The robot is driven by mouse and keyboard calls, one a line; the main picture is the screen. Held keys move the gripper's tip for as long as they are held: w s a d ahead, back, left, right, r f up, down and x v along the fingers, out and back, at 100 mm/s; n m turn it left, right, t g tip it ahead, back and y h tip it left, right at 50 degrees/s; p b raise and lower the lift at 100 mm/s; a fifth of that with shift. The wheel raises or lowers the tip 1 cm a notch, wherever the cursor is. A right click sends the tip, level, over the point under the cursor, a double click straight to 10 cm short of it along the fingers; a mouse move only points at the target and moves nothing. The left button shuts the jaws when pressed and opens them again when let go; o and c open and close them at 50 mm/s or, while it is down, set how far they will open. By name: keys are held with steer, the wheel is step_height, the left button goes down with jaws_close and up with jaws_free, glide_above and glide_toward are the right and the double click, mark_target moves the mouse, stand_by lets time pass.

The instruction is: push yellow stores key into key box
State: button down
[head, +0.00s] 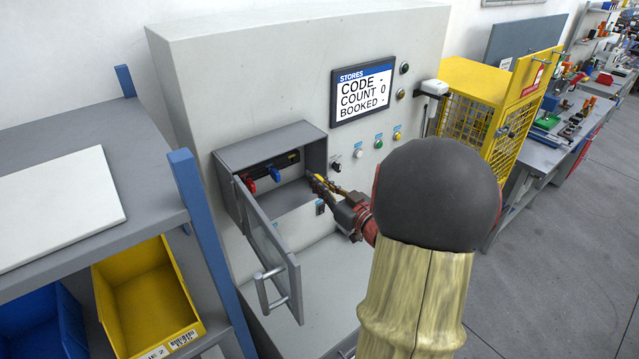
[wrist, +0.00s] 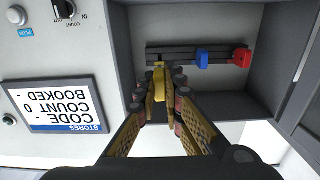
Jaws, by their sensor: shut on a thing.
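The key box (head: 270,140) is a grey box on the cabinet front, with its door (head: 270,250) swung open. Inside is a dark rail (wrist: 172,53) holding a blue key (head: 275,174) and a red key (head: 249,185); they also show in the wrist view, blue (wrist: 203,59) and red (wrist: 242,57). My gripper (wrist: 163,88) is shut on the yellow stores key (wrist: 159,82). It is at the box opening, in front of the rail's free end. I cannot tell whether the key touches the rail. In the head view my gripper (head: 322,186) mostly hides the key.
The screen (head: 363,91) reads COUNT 0, with CODE and BOOKED blank. Buttons and a switch (head: 335,165) sit right of the box. A shelf with a yellow bin (head: 150,300) and a blue bin (head: 45,325) stands at left. A yellow cage (head: 480,110) stands at right.

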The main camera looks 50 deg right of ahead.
mark_target(307, 172)
steer(key=shift+x, duration=2.95)
steer(key=shift+b+x, duration=1.15)
steer(key=shift+x, duration=0.75)
stand_by(0.9)
steer(key=shift+a+r, duration=0.1)
steer(key=c, duration=1.8)
jaws_free()
steer(key=shift+c, duration=0.2)
steer(key=v, duration=1.2)
